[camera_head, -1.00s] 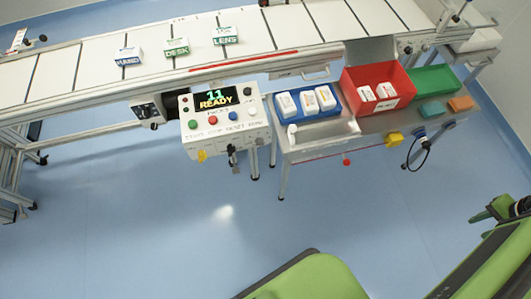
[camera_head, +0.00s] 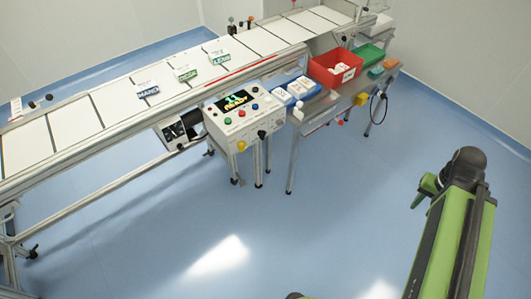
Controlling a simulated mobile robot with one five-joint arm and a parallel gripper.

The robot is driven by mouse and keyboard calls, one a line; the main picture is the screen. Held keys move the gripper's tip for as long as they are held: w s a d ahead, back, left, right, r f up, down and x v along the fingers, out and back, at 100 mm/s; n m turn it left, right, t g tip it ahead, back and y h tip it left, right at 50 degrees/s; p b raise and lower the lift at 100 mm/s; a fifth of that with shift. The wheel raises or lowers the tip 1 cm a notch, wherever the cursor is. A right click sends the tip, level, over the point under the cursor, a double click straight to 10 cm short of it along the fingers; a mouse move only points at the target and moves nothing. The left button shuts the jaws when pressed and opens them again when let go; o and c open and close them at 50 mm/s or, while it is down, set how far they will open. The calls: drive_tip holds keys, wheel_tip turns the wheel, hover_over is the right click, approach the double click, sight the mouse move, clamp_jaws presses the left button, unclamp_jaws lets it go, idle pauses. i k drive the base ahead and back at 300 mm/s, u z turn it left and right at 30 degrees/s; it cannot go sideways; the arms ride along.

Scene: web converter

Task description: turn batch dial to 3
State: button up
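A white control panel (camera_head: 243,122) stands at the front of the conveyor, left of the picture's middle. Its screen (camera_head: 234,99) reads READY, with a number above it. Coloured buttons and a black knob (camera_head: 262,135) are on the panel, and a dark box with knobs (camera_head: 177,130) sits to its left. I cannot tell which knob is the batch dial, or its setting; labels are too small. My arm is at the right, far from the panel. Its green end part (camera_head: 425,188) may be my gripper (camera_head: 422,192); its fingers cannot be made out, and nothing is seen held.
The conveyor (camera_head: 70,125) carries boxes marked HAND, DESK and LENS. Right of the panel, a side table holds a blue tray (camera_head: 283,97), a red bin (camera_head: 322,70) and a green tray (camera_head: 368,55). The blue floor (camera_head: 300,225) between my arm and the panel is clear.

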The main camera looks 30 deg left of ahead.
sight(280, 123)
drive_tip(key=z, duration=0.05)
drive_tip(key=k, duration=0.7)
drive_tip(key=u, duration=1.9)
drive_tip(key=i, duration=1)
drive_tip(key=u, duration=0.1)
